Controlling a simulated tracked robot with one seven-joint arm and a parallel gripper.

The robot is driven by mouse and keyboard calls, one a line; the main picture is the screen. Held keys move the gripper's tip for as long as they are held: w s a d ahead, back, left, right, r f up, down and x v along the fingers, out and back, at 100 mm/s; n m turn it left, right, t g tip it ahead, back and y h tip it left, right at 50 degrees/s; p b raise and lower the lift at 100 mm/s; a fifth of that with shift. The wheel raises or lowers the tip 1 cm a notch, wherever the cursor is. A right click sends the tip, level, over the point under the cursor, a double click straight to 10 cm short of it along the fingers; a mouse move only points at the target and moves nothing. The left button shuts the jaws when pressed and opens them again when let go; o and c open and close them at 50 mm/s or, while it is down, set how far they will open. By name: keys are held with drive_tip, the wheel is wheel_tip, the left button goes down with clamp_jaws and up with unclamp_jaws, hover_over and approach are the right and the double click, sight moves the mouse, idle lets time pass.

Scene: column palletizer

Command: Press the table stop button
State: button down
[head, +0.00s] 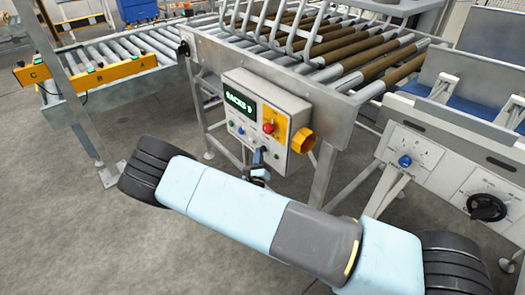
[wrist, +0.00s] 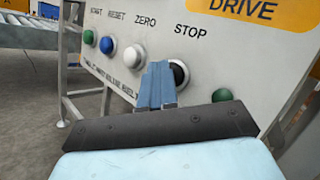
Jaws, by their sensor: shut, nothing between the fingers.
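The black STOP button (wrist: 180,73) is at the right of that row, partly hidden behind my fingers. My gripper (wrist: 158,68) is shut and empty, its blue fingertips overlapping the button's left side. I cannot tell whether they touch it. In the head view, my gripper (head: 260,152) is at the lower part of the box, and the STOP button is not clear there.
The white ZERO button (wrist: 135,55) is close left of my fingers, with the blue RESET button (wrist: 107,45) and green START button (wrist: 88,37) beyond. A red button (head: 268,128) and a yellow-orange part (head: 303,140) sit higher and right on the box.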

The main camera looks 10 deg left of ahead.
idle(0.3)
drive_tip(key=shift+s+a, duration=0.55)
drive_tip(key=shift+s, duration=0.15)
drive_tip(key=s+a, duration=0.3)
drive_tip(key=shift+s+a, duration=0.15)
drive_tip(key=shift+s, duration=0.25)
idle(0.3)
idle(0.6)
